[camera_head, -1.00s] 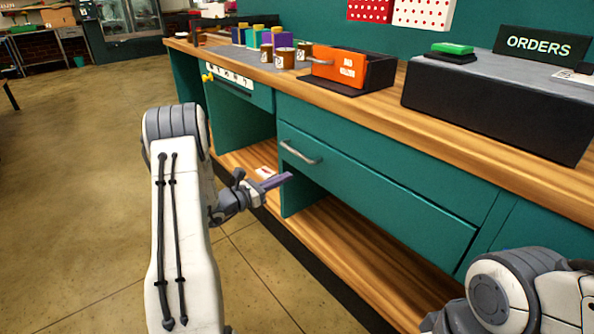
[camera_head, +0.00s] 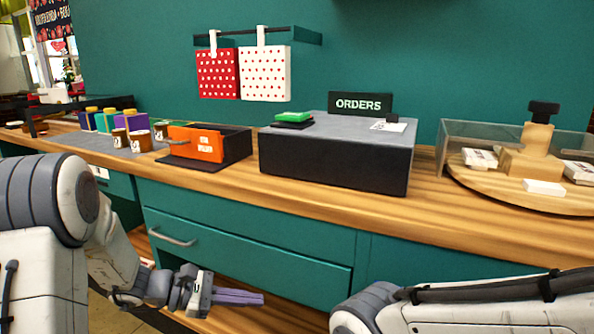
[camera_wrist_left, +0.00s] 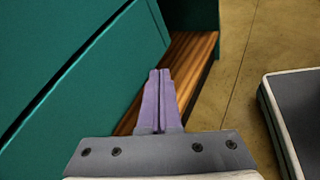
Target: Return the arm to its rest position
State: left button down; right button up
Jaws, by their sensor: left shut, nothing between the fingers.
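My left gripper (camera_head: 238,297) is in front of the green counter's lower drawer (camera_head: 240,250), low and to the left in the head view. Its purple fingers are together with nothing between them. In the left wrist view the closed fingers (camera_wrist_left: 158,100) point along the green cabinet front toward a wooden lower shelf (camera_wrist_left: 190,65). Part of my right arm shows at the bottom right of the head view; its gripper is out of the picture.
The wooden countertop (camera_head: 330,198) holds an orange-fronted box (camera_head: 196,144), small jars (camera_head: 140,141), a black block (camera_head: 335,165) with an ORDERS sign (camera_head: 361,103), and a round wooden board (camera_head: 510,198) behind clear panels. A drawer handle (camera_head: 172,237) sticks out near my left arm. Floor lies left of the cabinet.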

pick_arm(q)
jog(key=s+d+m+g+y, duration=0.3)
jog(key=s+d+m+g, duration=0.4)
jog(key=s, duration=0.5)
jog(key=s+a+m+t+y, duration=0.1)
jog(key=s+m+t+y, duration=0.2)
jog(key=s+m+y, duration=0.9)
notch_tip(320, 180, up, 29)
jog(key=m+h+p, duration=0.2)
jog(key=m+p, duration=0.3)
jog(key=p, duration=2.3)
jog(key=shift+s+a+f+m+h, duration=0.15)
jog(key=shift+s+a+m+h, duration=0.15)
jog(key=shift+s, duration=0.05)
